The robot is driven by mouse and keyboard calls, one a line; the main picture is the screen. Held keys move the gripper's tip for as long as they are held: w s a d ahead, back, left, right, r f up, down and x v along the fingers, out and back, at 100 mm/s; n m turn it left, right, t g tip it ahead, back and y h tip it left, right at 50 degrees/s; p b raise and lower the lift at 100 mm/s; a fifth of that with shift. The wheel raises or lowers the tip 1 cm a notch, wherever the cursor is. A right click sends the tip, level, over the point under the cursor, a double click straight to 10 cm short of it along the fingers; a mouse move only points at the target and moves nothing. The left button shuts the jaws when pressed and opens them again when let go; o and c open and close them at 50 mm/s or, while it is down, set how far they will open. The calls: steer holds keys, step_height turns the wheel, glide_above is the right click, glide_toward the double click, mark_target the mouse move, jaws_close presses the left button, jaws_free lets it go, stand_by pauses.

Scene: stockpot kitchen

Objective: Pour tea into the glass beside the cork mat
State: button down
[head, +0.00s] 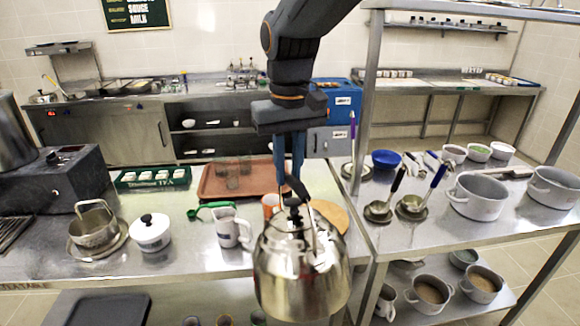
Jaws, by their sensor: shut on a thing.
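A shiny steel kettle (290,275) with a black lid knob hangs upright at the front, over or just before the counter's front edge. My gripper (290,182) points down and is shut on the kettle's handle. A round cork mat (331,213) shows partly behind the kettle, on the counter. I cannot make out a glass beside the mat; the kettle and gripper cover much of that area. Several clear glasses (232,180) stand on the brown tray (209,190) behind.
An orange cup (270,204) and a white patterned jug (231,229) stand left of the kettle. A green-handled tool (206,209) lies beside them. A white lidded pot (151,232) is further left. Ladles (412,205) and grey pots (478,197) fill the right counter.

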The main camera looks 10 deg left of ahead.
steer(key=shift+w+a+r+g+h+p, duration=0.2)
steer(key=shift+w+a+g+p, duration=0.4)
steer(key=shift+p, duration=0.5)
steer(key=shift+w+a+r+g+h+p, duration=0.2)
steer(key=shift+w+g+p, duration=0.1)
steer(key=shift+w+p, duration=0.65)
steer(key=shift+s+f, duration=0.1)
steer(key=shift+w+a+r+g+h, duration=0.15)
steer(key=shift+w+a+g, duration=0.15)
steer(key=shift+w, duration=0.2)
steer(key=shift+w+a+r+g+h, duration=0.1)
steer(key=shift+w+a+g+h, duration=0.15)
steer(key=shift+w, duration=0.2)
steer(key=shift+w+a+r+g+h, duration=0.1)
steer(key=shift+w+a+g, duration=0.05)
steer(key=shift+w+g, duration=0.3)
stand_by(4.4)
